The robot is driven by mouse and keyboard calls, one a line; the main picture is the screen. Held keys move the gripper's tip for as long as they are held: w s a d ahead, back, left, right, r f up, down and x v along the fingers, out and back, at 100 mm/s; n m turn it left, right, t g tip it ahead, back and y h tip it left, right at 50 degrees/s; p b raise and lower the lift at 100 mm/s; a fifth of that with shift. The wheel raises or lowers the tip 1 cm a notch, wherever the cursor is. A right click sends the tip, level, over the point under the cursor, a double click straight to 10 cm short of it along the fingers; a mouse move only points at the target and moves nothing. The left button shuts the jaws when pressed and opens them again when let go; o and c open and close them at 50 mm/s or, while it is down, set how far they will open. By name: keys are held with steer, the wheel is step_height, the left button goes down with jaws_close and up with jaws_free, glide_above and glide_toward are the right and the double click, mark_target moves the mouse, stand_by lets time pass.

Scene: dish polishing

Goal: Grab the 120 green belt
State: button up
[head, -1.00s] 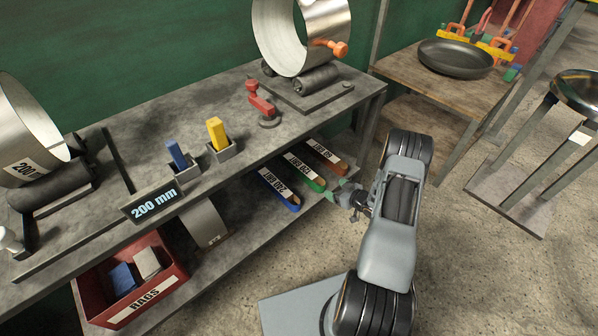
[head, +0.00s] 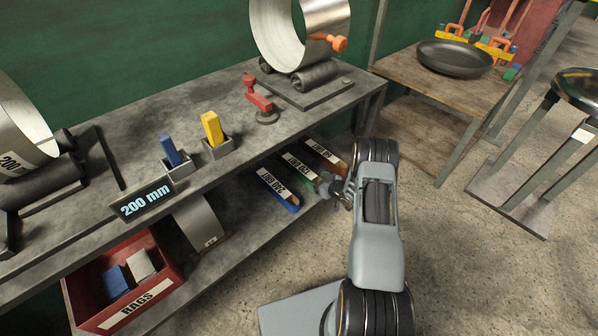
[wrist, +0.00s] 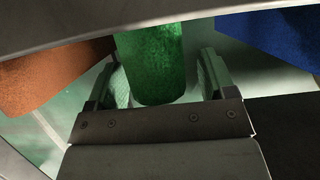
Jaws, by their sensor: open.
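The green belt (head: 298,168), labelled 120, lies on the lower shelf between an orange belt (head: 323,154) and a blue belt (head: 278,188). My gripper (head: 328,186) is at the shelf's front edge, by the near end of the green belt. In the wrist view the green belt's rounded end (wrist: 152,65) lies between the two open fingers of my gripper (wrist: 165,82), with gaps on both sides. The orange belt (wrist: 45,75) is on the left there and the blue belt (wrist: 275,35) on the right.
The upper shelf (head: 215,180) hangs above the belts, and its edge crosses the top of the wrist view. A red rag bin (head: 165,268) stands at the lower left. Open floor (head: 440,260) lies to the right.

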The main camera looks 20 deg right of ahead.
steer(key=shift+c, duration=0.2)
steer(key=c, duration=1.1)
steer(key=shift+w, duration=0.1)
